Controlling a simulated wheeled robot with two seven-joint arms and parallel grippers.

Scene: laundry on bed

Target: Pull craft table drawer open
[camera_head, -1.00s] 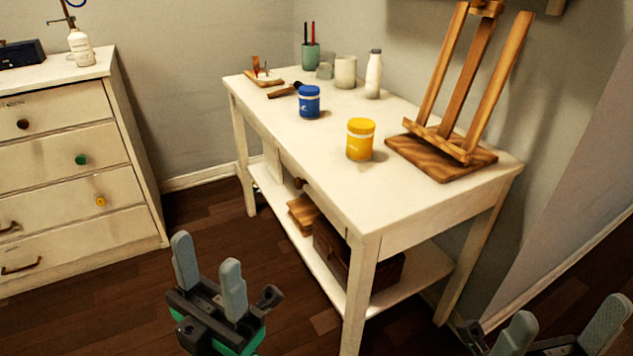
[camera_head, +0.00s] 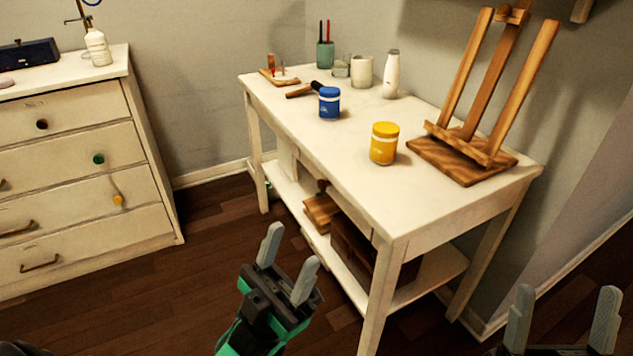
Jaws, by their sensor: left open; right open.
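The white craft table (camera_head: 345,150) stands in the middle of the head view. Its drawer front (camera_head: 347,203) is on the long side facing left, with a small brown knob (camera_head: 322,186) partly seen. I cannot tell from this angle whether the drawer is fully shut. My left gripper (camera_head: 288,262) is open and empty, in front of the table's long side, below and apart from the knob. My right gripper (camera_head: 562,318) is open and empty at the lower right, near the table's short end.
On the table stand a blue jar (camera_head: 329,102), a yellow jar (camera_head: 384,143), a white bottle (camera_head: 391,74) and a wooden easel (camera_head: 462,160). Wooden boxes (camera_head: 352,245) are on the lower shelf. A white dresser (camera_head: 75,165) stands left, with open floor (camera_head: 215,230) between.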

